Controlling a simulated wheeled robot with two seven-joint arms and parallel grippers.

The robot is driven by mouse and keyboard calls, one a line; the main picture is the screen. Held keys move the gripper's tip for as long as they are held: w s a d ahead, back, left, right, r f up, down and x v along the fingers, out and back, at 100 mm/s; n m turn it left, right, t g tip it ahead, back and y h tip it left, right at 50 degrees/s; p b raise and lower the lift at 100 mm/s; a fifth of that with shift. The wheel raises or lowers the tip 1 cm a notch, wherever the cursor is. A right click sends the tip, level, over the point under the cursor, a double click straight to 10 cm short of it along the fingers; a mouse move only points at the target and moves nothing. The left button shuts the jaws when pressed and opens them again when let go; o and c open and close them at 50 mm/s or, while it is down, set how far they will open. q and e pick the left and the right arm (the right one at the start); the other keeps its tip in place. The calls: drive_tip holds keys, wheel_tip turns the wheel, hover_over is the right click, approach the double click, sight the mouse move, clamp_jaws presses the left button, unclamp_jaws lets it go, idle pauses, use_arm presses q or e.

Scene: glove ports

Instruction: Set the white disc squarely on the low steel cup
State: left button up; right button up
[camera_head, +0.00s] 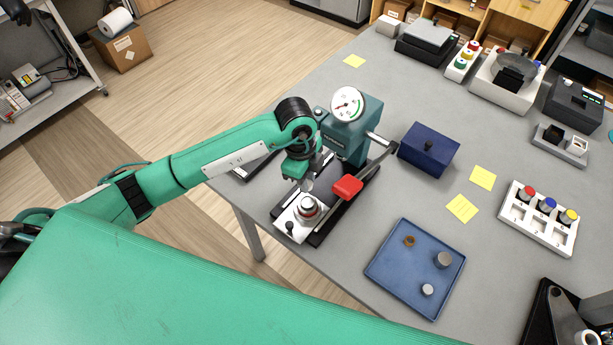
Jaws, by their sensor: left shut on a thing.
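The low steel cup (308,211) stands on a white plate at the front of a teal dial press (346,132). My left gripper (308,185) comes in from the left and points down just above the cup. It is shut on a small pale thing that looks like the white disc, mostly hidden by the fingers. I cannot tell whether the disc touches the cup or sits level. My right gripper is not in view.
A red-ended lever (347,187) stands close right of the cup. A blue tray (416,268) holds two grey cylinders and a brown ring. A dark blue box (429,149) and a white button panel (538,218) stand farther right.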

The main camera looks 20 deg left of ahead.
use_arm(q)
drive_tip(key=shift+f, duration=0.1)
drive_tip(key=b, duration=0.4)
hover_over(308, 202)
drive_tip(key=shift+a+f, duration=0.2)
drive_tip(key=shift+f, duration=2.6)
drive_tip(key=shift+f+b, duration=0.7)
drive_tip(key=shift+f, duration=0.3)
drive_tip(key=o, duration=1)
drive_tip(key=shift+o, duration=0.2)
